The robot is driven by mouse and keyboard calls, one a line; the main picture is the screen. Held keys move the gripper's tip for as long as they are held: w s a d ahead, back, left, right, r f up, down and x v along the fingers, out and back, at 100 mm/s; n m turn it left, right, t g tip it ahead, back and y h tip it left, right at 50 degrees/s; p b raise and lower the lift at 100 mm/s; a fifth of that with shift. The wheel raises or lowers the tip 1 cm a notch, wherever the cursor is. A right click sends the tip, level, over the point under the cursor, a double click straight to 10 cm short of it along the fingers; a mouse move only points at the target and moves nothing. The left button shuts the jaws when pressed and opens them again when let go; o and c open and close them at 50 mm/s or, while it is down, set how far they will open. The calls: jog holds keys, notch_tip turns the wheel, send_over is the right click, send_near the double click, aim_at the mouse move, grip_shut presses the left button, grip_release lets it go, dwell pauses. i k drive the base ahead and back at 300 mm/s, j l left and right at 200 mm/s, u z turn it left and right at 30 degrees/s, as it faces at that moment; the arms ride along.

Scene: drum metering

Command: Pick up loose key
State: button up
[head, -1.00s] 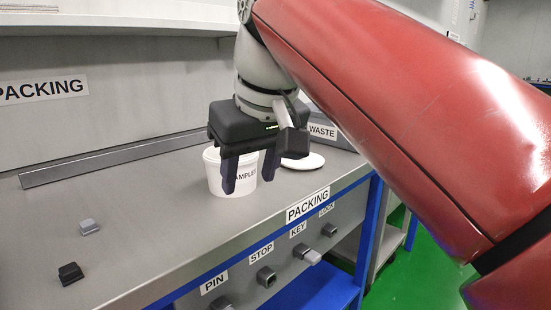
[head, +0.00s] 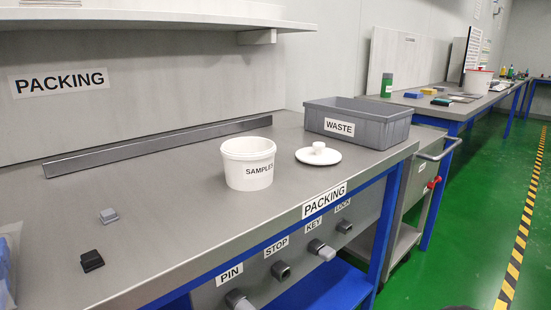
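I cannot tell for sure which, if either, is the loose key. On the bench's front panel, a light grey piece (head: 323,251) sticks out at the fitting under the KEY label (head: 314,225). Another grey piece (head: 238,300) shows under the PIN label (head: 230,274), cut by the picture's lower edge. My gripper is out of view.
A white SAMPLES tub (head: 248,164) stands open on the bench, with a round white lid (head: 318,155) beside it. A grey WASTE bin (head: 357,121) stands at the right end. A trolley (head: 420,190) adjoins the bench. The bench between tub and small blocks is clear.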

aim_at(108, 216)
jog(key=u, duration=1.65)
